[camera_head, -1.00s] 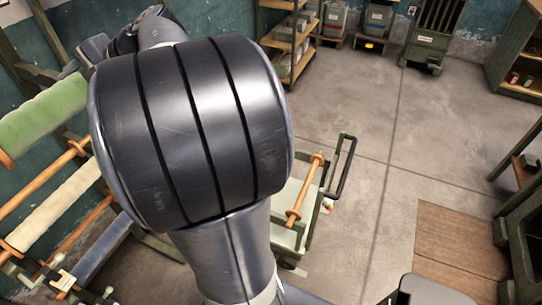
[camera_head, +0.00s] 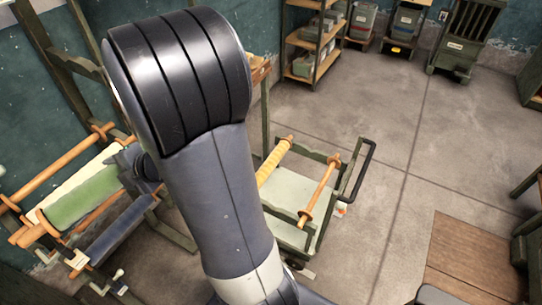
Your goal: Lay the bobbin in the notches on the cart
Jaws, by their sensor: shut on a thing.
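A green-wound bobbin (camera_head: 85,197) with wooden ends is at the left, in front of the rack's cream roll. My gripper (camera_head: 132,170) is at its right end, partly hidden by my own arm, and is shut on it. The fingers themselves are hard to make out. The bobbin lies aslant in the picture. The cart (camera_head: 303,190), with a pale top and green frame, stands right of my arm, well apart from the bobbin. Its notches are too small to make out. My arm hides its left side.
A yellow-wound bobbin (camera_head: 273,161) and a bare wooden bobbin (camera_head: 319,190) lie across the cart. The rack at the left holds a cream roll (camera_head: 58,200) and a blue roll (camera_head: 122,228). The floor right of the cart is open up to a brown mat (camera_head: 470,255).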

